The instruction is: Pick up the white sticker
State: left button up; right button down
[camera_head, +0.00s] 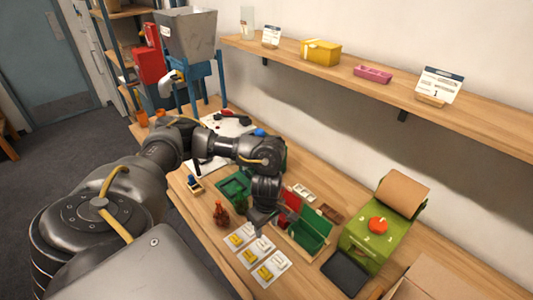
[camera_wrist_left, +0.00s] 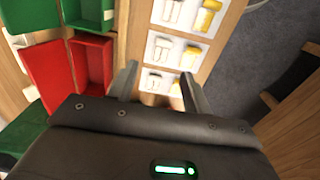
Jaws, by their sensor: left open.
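Three white cards lie in a row on the table, the nearest (camera_head: 281,258) at the front. In the left wrist view the cards (camera_wrist_left: 184,35) carry pale whitish pieces, one at the top (camera_wrist_left: 172,11) and one in the middle (camera_wrist_left: 162,50), beside yellow pieces (camera_wrist_left: 191,56). Which of these is the white sticker I cannot tell for certain. My left gripper (camera_head: 260,220) is open above the row, at its far end. In the left wrist view its fingers (camera_wrist_left: 160,84) stand either side of the lowest card in view, which my gripper body partly hides.
A green dispenser (camera_head: 372,240) and a dark tray (camera_head: 345,272) are farther right. A shelf (camera_head: 390,92) runs along the wall.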

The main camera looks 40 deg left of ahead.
aim_at(266, 249)
pick_arm(q)
jog(key=f, duration=0.4)
jog(key=shift+s+d+b, duration=0.1)
jog(key=shift+d+b, duration=0.1)
jog(key=shift+b, duration=0.1)
jog(key=shift+f, duration=0.55)
jog(key=shift+s+f, duration=0.1)
jog(key=shift+f, duration=0.25)
jog(key=shift+s+f+p, duration=0.15)
jog(key=shift+f+p, duration=0.35)
jog(key=shift+f, duration=1.7)
grip_shut()
pick_arm(e)
jog(key=shift+s, duration=0.3)
